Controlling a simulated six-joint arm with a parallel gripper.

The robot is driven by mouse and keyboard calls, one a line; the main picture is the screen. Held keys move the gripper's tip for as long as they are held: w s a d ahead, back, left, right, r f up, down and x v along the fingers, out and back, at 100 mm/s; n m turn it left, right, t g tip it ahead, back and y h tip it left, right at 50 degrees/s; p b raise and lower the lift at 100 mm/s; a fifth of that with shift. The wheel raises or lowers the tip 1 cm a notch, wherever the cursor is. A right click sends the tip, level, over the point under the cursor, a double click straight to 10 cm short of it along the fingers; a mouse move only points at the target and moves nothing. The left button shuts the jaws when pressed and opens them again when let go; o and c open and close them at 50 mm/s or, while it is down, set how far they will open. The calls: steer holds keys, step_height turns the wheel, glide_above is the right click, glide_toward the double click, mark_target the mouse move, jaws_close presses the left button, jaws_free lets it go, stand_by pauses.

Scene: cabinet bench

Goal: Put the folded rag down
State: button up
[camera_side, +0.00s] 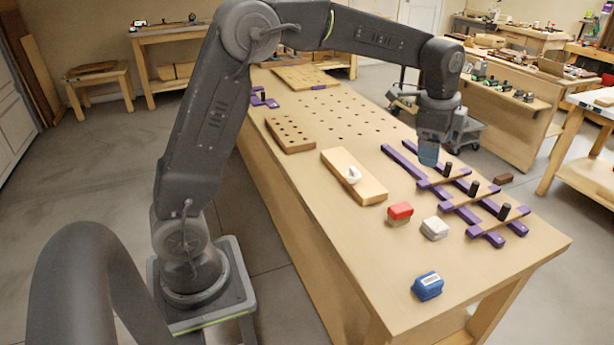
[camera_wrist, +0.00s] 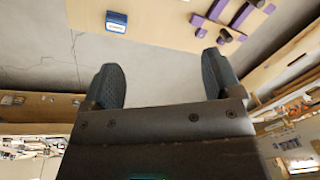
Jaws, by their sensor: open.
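My gripper (camera_side: 429,152) hangs above the bench (camera_side: 318,168), near the upper ends of the purple rails. In the wrist view my gripper (camera_wrist: 162,80) shows two fingers spread wide, with nothing between them. I cannot clearly pick out a folded rag in either view. A small white object (camera_side: 353,175) of unclear kind lies on a pale wooden board (camera_side: 364,187), left of my gripper and apart from it.
Red (camera_side: 400,212), white (camera_side: 435,228) and blue (camera_side: 428,286) blocks stand near the bench's front. Purple rails (camera_side: 487,232) with upright black knobs (camera_side: 474,188) lie at the right. A holed block (camera_side: 290,134) lies farther left. Bare bench top surrounds the blue block.

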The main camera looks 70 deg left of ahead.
steer(key=s+d+r+n+t, duration=0.1)
steer(key=s+r+n, duration=0.2)
steer(key=s, duration=0.5)
steer(key=s+d+r+n+t, duration=0.1)
steer(key=s+r+n, duration=0.2)
steer(key=s, duration=0.4)
steer(key=s+f+n, duration=0.2)
steer(key=s, duration=0.5)
steer(key=s+f+n+t, duration=0.1)
steer(key=s+f+n, duration=0.1)
steer(key=s, duration=0.5)
steer(key=shift+d+f+n+t, duration=0.3)
steer(key=shift+f+n, duration=0.1)
steer(key=shift+n, duration=0.4)
